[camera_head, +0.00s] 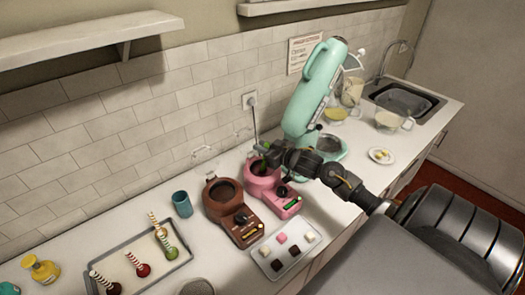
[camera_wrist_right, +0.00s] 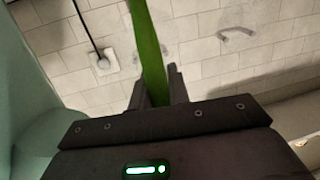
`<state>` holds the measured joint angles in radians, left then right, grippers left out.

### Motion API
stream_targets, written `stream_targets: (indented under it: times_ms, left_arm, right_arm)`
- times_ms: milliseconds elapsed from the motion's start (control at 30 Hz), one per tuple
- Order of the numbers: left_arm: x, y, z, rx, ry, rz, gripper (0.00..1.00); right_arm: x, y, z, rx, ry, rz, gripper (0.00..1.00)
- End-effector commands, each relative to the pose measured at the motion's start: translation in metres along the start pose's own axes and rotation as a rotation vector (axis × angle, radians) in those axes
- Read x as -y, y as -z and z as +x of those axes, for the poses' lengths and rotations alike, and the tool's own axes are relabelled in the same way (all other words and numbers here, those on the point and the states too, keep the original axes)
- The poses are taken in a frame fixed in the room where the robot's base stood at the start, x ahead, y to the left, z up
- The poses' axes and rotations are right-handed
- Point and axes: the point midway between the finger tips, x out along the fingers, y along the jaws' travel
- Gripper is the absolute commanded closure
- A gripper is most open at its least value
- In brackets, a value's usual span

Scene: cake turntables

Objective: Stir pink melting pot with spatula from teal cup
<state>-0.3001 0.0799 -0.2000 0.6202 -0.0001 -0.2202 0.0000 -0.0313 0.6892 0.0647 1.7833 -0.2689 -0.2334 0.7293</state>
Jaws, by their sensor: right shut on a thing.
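The pink melting pot (camera_head: 277,199) stands on the counter to the right of a brown melting pot (camera_head: 236,213). The teal cup (camera_head: 182,204) stands at the left of the brown pot, and nothing sticks out of it. My right gripper (camera_head: 268,156) is above the pink pot. In the right wrist view my right gripper (camera_wrist_right: 159,88) is shut on a green spatula (camera_wrist_right: 148,45). In the head view the spatula's lower end is hard to make out at the pot's opening. My left gripper is not in view.
A mint stand mixer (camera_head: 314,90) stands close behind my right gripper. A tray of small squares (camera_head: 286,252) lies in front of the pink pot. A tray with decorated treats (camera_head: 140,256) is at the left. A small plate (camera_head: 381,156) is at the right.

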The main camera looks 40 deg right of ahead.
Motion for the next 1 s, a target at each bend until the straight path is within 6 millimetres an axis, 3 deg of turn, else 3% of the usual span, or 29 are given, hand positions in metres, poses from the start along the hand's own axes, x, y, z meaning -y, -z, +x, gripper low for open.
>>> stream_targets:
  times_ms: [400, 1000]
  left_arm:
    - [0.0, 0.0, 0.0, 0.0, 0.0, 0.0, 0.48]
    - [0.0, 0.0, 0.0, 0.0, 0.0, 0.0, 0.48]
  right_arm:
    - [0.0, 0.029, -0.005, 0.0, 0.0, -0.001, 1.0]
    - [0.0, 0.032, -0.006, 0.0, 0.0, 0.0, 1.0]
